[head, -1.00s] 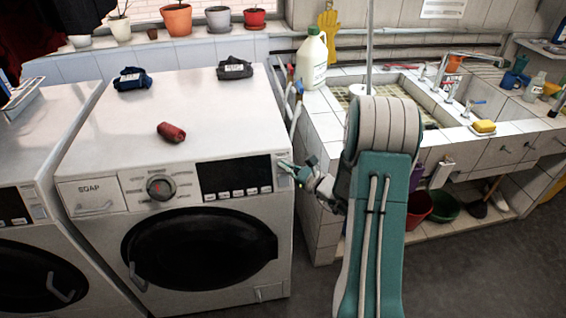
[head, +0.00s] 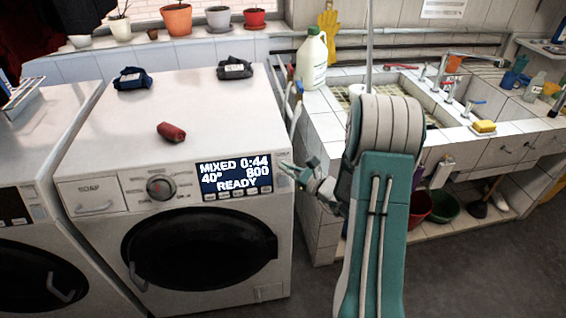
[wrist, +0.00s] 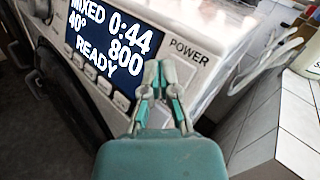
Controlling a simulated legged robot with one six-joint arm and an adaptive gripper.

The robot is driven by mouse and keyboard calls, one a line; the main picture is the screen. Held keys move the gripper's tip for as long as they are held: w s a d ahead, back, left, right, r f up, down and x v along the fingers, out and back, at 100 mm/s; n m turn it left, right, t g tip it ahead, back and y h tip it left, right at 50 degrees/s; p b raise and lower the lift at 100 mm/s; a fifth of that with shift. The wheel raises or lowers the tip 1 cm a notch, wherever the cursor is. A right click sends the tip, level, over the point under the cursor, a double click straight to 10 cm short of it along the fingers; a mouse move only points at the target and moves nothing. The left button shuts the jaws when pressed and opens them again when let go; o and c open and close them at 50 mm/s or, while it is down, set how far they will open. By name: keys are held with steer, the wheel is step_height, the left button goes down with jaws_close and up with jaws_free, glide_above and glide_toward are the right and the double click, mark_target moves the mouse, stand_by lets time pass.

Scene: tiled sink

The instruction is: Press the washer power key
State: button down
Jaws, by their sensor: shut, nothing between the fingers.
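The white washer (head: 205,270) stands left of my arm. Its display (head: 235,176) is lit and reads MIXED, 0:44, 40°, 800, READY; the display also shows in the wrist view (wrist: 105,45). The POWER label (wrist: 189,51) is at the panel's right end in the wrist view. My gripper (head: 284,163) is at the right end of the washer's panel. In the wrist view my gripper (wrist: 160,68) is shut and empty, its tips just below and left of the POWER label.
A dark red rolled cloth (head: 171,132) and two dark cloth bundles lie on the washer top. The tiled sink counter (head: 325,125) stands to the right, with a white jug (head: 312,62) on it. A second washer (head: 20,225) is at the left.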

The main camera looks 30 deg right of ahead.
steer(key=s, duration=0.1)
steer(key=s+a+r, duration=0.1)
steer(key=s, duration=0.1)
steer(key=s+r, duration=0.1)
steer(key=s, duration=0.1)
steer(key=shift+s+a, duration=0.2)
steer(key=shift+a, duration=0.05)
stand_by(0.4)
steer(key=s+a+r+n+g+y, duration=0.2)
steer(key=s+a+r+n+g, duration=0.2)
steer(key=s+a+n+g, duration=0.35)
steer(key=s+a+r+n+g+y, duration=0.2)
steer(key=s+a+r+n+g, duration=0.15)
steer(key=a+n+g, duration=0.45)
steer(key=s+d+r+n+t+h, duration=0.1)
steer(key=s+r+n+t+h, duration=0.3)
steer(key=s+n+h, duration=0.7)
steer(key=shift+s+d+r+n+h, duration=0.15)
steer(key=shift+d+r+n+h, duration=0.2)
steer(key=shift+r+n, duration=0.5)
